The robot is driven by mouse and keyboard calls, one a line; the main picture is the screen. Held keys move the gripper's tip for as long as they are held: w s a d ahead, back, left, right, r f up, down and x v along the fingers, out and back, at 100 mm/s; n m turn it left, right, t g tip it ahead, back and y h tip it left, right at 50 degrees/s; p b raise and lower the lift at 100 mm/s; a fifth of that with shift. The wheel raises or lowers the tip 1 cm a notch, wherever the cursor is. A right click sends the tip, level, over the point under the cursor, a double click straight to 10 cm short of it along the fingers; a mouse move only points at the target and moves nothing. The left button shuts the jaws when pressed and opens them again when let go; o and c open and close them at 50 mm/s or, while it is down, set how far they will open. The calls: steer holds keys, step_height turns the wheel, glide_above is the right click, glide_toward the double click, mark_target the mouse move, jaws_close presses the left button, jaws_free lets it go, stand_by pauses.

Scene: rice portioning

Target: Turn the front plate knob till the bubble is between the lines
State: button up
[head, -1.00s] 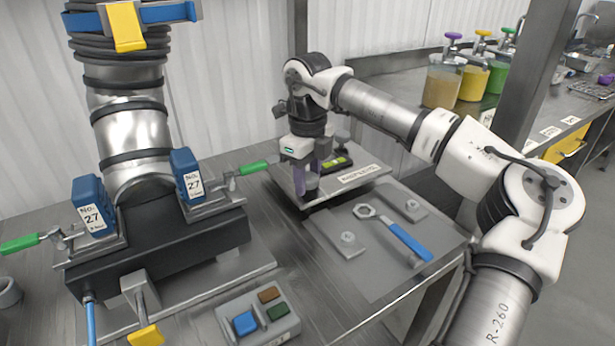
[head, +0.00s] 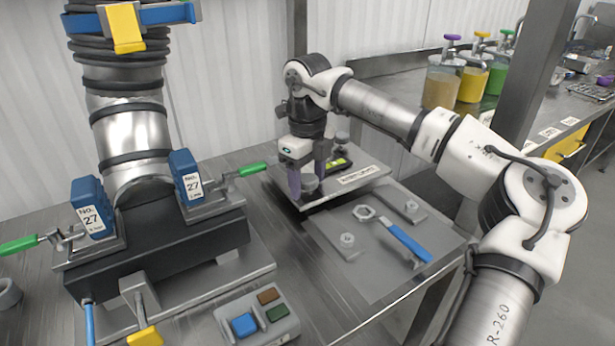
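The plate (head: 352,182) is a light metal platform with a printed label on its front edge. Its front knob (head: 309,185) is a grey round knob at the near left corner. My gripper (head: 308,182) points down at this knob, its two purple fingers apart, one at the knob's left and one at its right and behind. Whether the fingers press on the knob or stand clear of it, I cannot tell. A level with a yellow-green vial (head: 337,163) lies on the plate just right of my gripper. The bubble and lines are too small to make out.
Another knob (head: 342,138) stands at the plate's back. A blue-handled wrench (head: 408,243) lies on a grey mat (head: 378,277) in front. A machine with a black base (head: 160,245) and green-handled clamps stands left, a button box (head: 257,317) before it.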

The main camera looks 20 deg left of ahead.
mark_target(308, 177)
step_height(308, 177, up, 14)
stand_by(0.6)
stand_by(0.4)
